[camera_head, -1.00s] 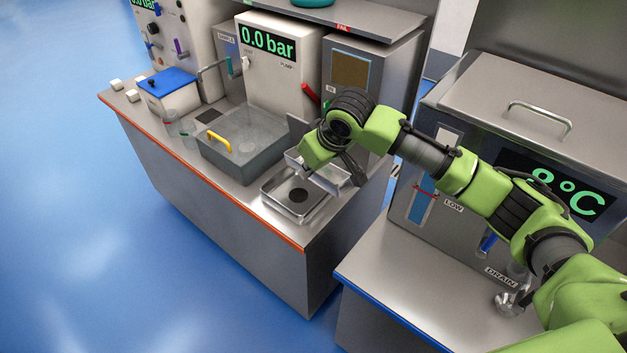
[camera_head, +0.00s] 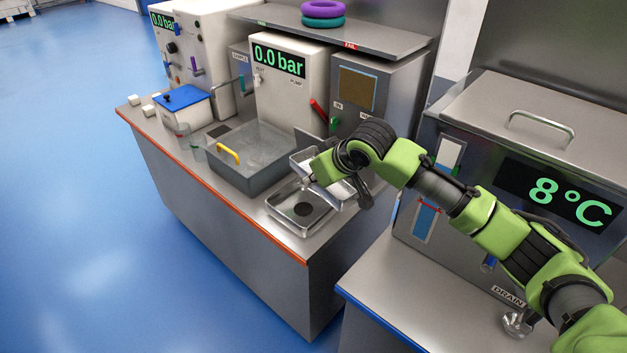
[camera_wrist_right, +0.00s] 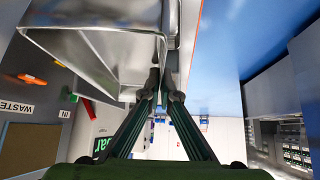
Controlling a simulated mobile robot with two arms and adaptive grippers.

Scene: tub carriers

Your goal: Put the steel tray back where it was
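My right gripper (camera_head: 311,181) is shut on the rim of a steel tray (camera_head: 303,159) and holds it tilted over the bench. The same gripper shows in the right wrist view (camera_wrist_right: 160,88), with its fingers together at the rim of the steel tray (camera_wrist_right: 95,55). Below the held tray, a shallow steel holder (camera_head: 283,217) with a dark round spot in its floor rests on the bench top. My wrist hides part of the held tray, and the tray overlaps the holder's far side in the head view. My left gripper is not in view.
A grey open tub (camera_head: 227,174) with a yellow handle stands left of the holder. A white pump unit (camera_head: 283,98) reading 0.0 bar and a grey cabinet (camera_head: 392,100) stand behind. The bench's orange front edge (camera_head: 220,201) is near. A cooling bath (camera_head: 465,165) stands on the right.

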